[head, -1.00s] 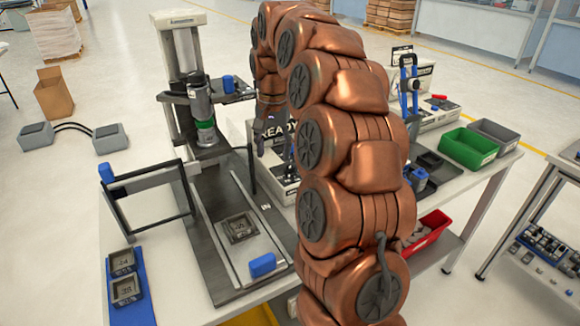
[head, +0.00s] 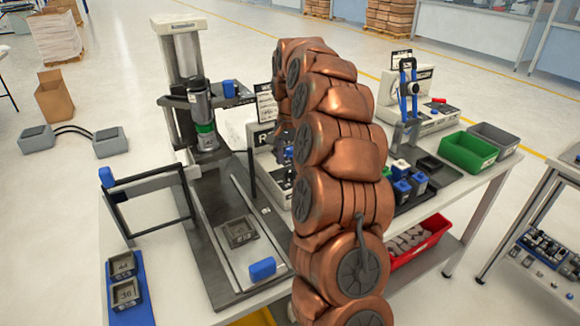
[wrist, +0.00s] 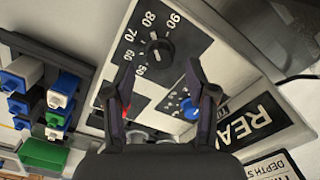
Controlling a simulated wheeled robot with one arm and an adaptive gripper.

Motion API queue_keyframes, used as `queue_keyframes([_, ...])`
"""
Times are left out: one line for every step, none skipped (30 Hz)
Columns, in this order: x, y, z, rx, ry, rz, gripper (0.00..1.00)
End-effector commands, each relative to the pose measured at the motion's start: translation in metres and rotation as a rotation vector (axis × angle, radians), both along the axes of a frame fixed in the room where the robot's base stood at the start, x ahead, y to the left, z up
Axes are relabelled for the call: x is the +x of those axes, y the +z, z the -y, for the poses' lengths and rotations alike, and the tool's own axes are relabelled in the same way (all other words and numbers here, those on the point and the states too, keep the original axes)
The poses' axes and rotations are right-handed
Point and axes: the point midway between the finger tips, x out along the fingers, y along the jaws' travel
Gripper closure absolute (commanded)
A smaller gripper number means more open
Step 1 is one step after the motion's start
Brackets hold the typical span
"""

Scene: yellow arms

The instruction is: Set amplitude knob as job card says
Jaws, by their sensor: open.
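A black round knob (wrist: 159,47) sits on a black dial plate with white numbers, of which 60, 70, 80 and 90 can be read. A smaller blue knob (wrist: 189,108) is on a second black plate below it. My gripper (wrist: 159,68) is open and empty, its fingertips to either side of the picture area just below the black knob. Contact with the knob cannot be told.
A READY sign (wrist: 247,123) is on the panel's right side. A dark rack of blue and white pieces (wrist: 60,92) lies left of the panel. A press (head: 190,90), a green bin (head: 467,150) and a grey bin (head: 494,138) stand on the bench in the head view.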

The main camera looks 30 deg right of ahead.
Motion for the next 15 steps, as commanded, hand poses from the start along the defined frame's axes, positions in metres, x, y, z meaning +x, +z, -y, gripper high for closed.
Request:
queue_keyframes([-0.002, -0.005, -0.001, 0.003, 0.001, -0.005, 0.44])
queue_keyframes([-0.002, -0.009, -0.001, 0.003, 0.002, -0.006, 0.44])
queue_keyframes([-0.002, -0.013, -0.001, 0.004, 0.001, -0.007, 0.44])
queue_keyframes([-0.002, -0.016, -0.001, 0.003, 0.001, -0.006, 0.44])
queue_keyframes([-0.001, -0.019, -0.001, 0.003, 0.001, -0.004, 0.44])
queue_keyframes([-0.001, -0.021, -0.001, 0.002, 0.001, -0.002, 0.44])
queue_keyframes([-0.001, -0.023, 0.000, 0.003, 0.001, -0.001, 0.44])
queue_keyframes([-0.001, -0.025, 0.000, 0.003, 0.000, -0.001, 0.44])
queue_keyframes([-0.001, -0.027, -0.001, 0.003, 0.000, -0.001, 0.44])
queue_keyframes([-0.001, -0.028, -0.001, 0.002, 0.001, -0.002, 0.44])
queue_keyframes([-0.001, -0.029, -0.001, 0.003, 0.001, -0.003, 0.44])
queue_keyframes([-0.001, -0.030, -0.001, 0.003, 0.001, -0.003, 0.44])
queue_keyframes([-0.001, -0.031, -0.001, 0.003, 0.001, -0.003, 0.44])
queue_keyframes([-0.001, -0.031, -0.001, 0.003, 0.001, -0.003, 0.44])
queue_keyframes([-0.001, -0.031, -0.001, 0.002, 0.001, -0.002, 0.44])
